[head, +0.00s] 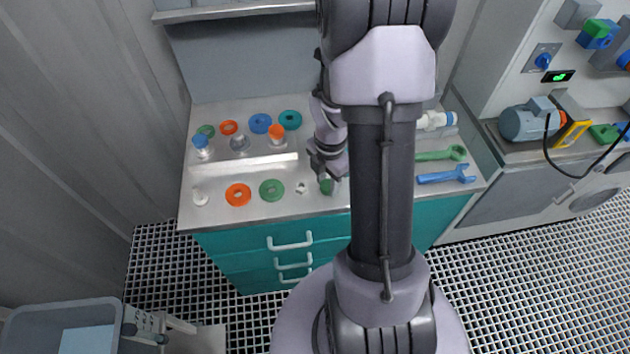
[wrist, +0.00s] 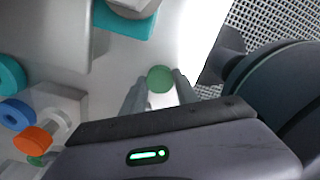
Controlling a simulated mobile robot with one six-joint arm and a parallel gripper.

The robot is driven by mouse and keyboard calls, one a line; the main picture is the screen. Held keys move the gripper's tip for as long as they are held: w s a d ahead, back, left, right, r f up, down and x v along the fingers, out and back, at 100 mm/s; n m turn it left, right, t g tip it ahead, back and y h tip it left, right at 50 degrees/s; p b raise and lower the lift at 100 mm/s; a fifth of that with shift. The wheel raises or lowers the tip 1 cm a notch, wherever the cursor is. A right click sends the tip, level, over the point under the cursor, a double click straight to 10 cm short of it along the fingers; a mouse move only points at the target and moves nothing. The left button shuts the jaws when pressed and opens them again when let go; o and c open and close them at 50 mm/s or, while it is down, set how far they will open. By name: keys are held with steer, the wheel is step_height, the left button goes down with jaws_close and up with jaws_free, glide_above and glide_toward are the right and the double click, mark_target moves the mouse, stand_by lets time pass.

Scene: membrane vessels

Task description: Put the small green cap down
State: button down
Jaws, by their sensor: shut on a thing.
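The small green cap (wrist: 160,79) is a round, flat-topped disc between the fingertips of my gripper (wrist: 158,90) in the wrist view. My gripper is shut on it, one finger on each side. In the head view the green cap (head: 326,187) shows just below my gripper (head: 328,172), near the front edge of the steel worktop (head: 232,217). I cannot tell whether the cap touches the worktop or hangs slightly above it.
Left of my gripper lie a green ring (head: 271,190), an orange ring (head: 238,194) and a small white nut (head: 302,188). Behind them are several capped vessels and rings. A green wrench (head: 440,155) and a blue wrench (head: 446,175) lie at the right.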

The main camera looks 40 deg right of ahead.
steer(key=shift+s+d, duration=0.1)
steer(key=shift+d, duration=0.05)
steer(key=shift+s+d, duration=0.15)
steer(key=shift+d, duration=0.15)
steer(key=shift+a+f, duration=0.1)
steer(key=shift+f, duration=0.05)
steer(key=c, duration=0.9)
jaws_free()
